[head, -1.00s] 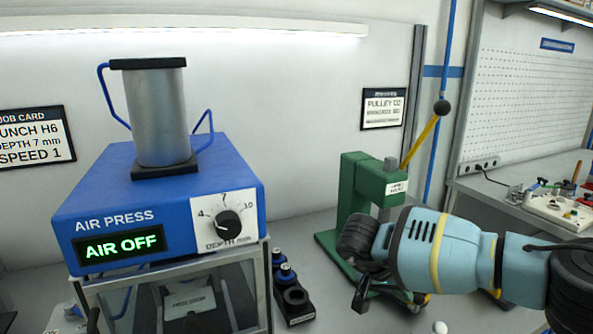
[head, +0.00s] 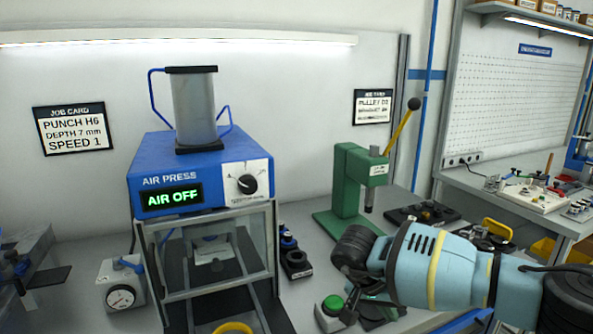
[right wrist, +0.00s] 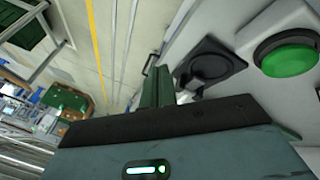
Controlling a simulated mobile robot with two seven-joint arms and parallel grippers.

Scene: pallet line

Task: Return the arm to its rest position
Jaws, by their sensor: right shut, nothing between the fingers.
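My right arm comes in from the right in the head view. Its gripper (head: 352,300) hangs at the lower middle, beside the green push button (head: 332,305), and looks empty. In the right wrist view the fingers (right wrist: 157,88) are shut together with nothing between them. The green button (right wrist: 288,55) shows there at the upper right, apart from the fingers. My left gripper is not in view.
The blue air press (head: 200,175), reading AIR OFF, stands left of my right gripper. A green lever press (head: 345,180) stands behind it. A gauge box (head: 120,285) is at the lower left. A pegboard bench (head: 530,200) is at the right.

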